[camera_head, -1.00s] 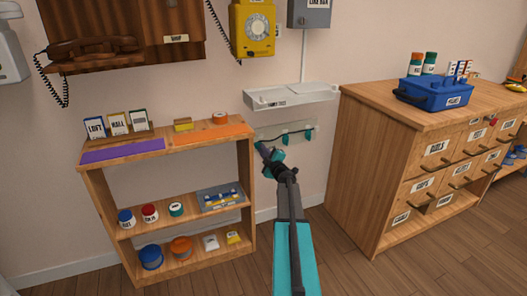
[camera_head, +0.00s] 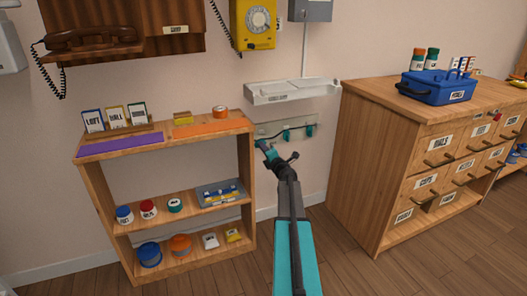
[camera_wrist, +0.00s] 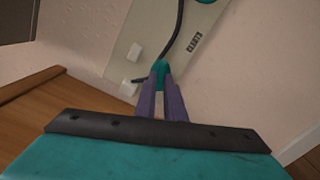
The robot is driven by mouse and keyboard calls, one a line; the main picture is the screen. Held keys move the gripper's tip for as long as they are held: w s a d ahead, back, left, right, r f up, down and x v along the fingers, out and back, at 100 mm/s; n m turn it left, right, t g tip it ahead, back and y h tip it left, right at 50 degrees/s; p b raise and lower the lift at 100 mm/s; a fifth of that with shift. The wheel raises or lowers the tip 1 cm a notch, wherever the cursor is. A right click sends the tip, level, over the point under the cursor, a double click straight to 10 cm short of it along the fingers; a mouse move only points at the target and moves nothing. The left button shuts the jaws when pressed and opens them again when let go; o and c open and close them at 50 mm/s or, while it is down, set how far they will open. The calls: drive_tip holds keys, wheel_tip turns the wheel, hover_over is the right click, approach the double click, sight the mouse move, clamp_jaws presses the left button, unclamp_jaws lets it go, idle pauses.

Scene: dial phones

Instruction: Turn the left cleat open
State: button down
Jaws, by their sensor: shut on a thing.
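A pale wall plate (camera_head: 299,124) carries teal cleats and also shows in the wrist view (camera_wrist: 122,70). My gripper (camera_head: 262,146) is at the plate's left end. In the wrist view its two purple fingers (camera_wrist: 161,78) are shut on a teal cleat (camera_wrist: 160,68), the left one. Two other teal cleats, a middle one (camera_head: 286,135) and a right one (camera_head: 310,130), stand free to the right. A dark cord (camera_wrist: 176,32) runs along the plate to near the held cleat. The fingers partly hide the held cleat.
A white wall tray (camera_head: 292,92) is just above the plate. A wooden shelf (camera_head: 246,190) with small jars stands close on the left. A wooden drawer cabinet (camera_head: 375,165) stands on the right. Bare wall and floor lie between them.

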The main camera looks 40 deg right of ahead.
drive_tip(key=shift+s+d+f+n, duration=0.1)
drive_tip(key=shift+d+n, duration=0.05)
drive_tip(key=shift+n, duration=0.35)
drive_tip(key=c, duration=2)
unclamp_jaws()
drive_tip(key=shift+o, duration=0.8)
drive_tip(key=p+v, duration=0.3)
drive_tip(key=v, duration=1)
drive_tip(key=shift+s+a, duration=0.25)
drive_tip(key=shift+s, duration=0.1)
drive_tip(key=shift+s, duration=0.1)
